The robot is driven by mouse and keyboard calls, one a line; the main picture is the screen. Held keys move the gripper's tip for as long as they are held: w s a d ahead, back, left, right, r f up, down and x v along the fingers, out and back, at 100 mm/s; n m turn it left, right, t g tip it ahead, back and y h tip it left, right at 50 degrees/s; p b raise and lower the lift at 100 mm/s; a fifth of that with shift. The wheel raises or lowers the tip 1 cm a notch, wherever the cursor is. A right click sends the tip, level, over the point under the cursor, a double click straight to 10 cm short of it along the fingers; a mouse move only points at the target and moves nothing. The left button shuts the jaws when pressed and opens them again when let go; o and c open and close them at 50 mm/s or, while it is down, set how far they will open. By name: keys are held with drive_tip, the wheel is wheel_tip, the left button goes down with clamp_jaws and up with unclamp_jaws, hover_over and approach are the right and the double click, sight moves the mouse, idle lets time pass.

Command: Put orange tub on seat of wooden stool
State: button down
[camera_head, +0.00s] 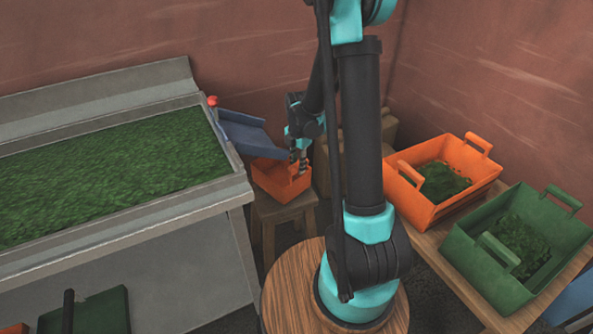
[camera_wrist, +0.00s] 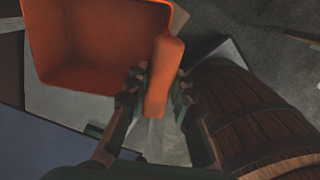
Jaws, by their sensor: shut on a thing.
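The orange tub (camera_head: 272,183) is an empty open box in the head view, at the wooden stool (camera_head: 287,211) beside the trough. It overlaps the seat of the stool, and I cannot tell whether its base touches the wood. My gripper (camera_head: 300,165) is at the right side of the tub. In the wrist view my gripper (camera_wrist: 155,85) is shut on the handle of the tub (camera_wrist: 95,45), which looks empty inside. The underside of the tub is hidden.
A blue chute (camera_head: 243,130) comes down behind the tub from the grey trough (camera_head: 243,188) of green powder. Another orange tub (camera_head: 410,192) and a green tub (camera_head: 480,268), both with green contents, stand on a bench at right. A wooden barrel (camera_wrist: 255,115) is close right in the wrist view.

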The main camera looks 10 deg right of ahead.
sight(297, 175)
drive_tip(key=shift+w+a, duration=0.25)
drive_tip(key=shift+w, duration=0.4)
wheel_tip(297, 175, down, 2)
drive_tip(key=shift+f, duration=0.25)
drive_tip(key=shift+s+f, duration=0.1)
drive_tip(key=shift+f, duration=0.5)
drive_tip(key=c, duration=1.3)
unclamp_jaws()
